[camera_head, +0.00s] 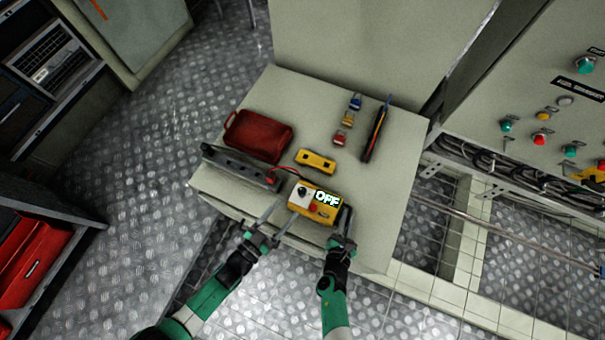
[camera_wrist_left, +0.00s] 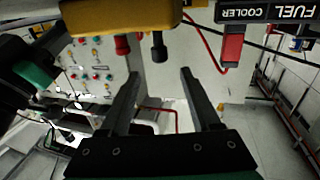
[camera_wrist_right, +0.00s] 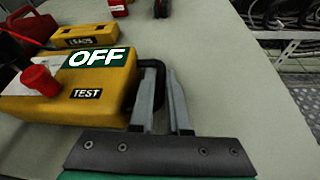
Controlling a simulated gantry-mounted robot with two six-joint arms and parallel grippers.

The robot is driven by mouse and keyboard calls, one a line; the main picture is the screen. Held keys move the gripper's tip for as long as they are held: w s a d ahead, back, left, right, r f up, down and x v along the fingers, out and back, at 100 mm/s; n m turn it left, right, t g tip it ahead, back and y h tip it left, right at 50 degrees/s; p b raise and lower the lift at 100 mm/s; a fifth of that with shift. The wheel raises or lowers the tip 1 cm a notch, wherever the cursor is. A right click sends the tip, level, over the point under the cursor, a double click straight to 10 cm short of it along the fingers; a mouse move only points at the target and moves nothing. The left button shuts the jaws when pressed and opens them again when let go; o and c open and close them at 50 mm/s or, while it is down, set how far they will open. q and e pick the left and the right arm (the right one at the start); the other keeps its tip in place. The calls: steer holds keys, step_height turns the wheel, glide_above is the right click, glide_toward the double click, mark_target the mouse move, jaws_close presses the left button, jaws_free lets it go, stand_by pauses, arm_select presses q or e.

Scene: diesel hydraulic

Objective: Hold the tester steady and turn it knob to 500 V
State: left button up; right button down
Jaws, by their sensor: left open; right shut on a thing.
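The yellow tester (camera_head: 318,214) lies near the front edge of the grey table, its display reading OFF. That view also shows the TEST label and a red knob (camera_wrist_right: 40,79). My left gripper (camera_head: 287,207) is open and empty at the tester's left end. In the left wrist view the tester's edge (camera_wrist_left: 120,15) is above its spread fingers (camera_wrist_left: 161,72).
A red lead runs beside the tester. A control panel (camera_head: 545,110) stands right. The table's right side is clear.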

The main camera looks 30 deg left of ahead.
mark_target(299, 194)
arm_select(q)
steer(key=w, duration=0.3)
steer(key=w+d, duration=0.1)
steer(key=w, duration=0.5)
steer(key=shift+d, duration=0.3)
jaws_close()
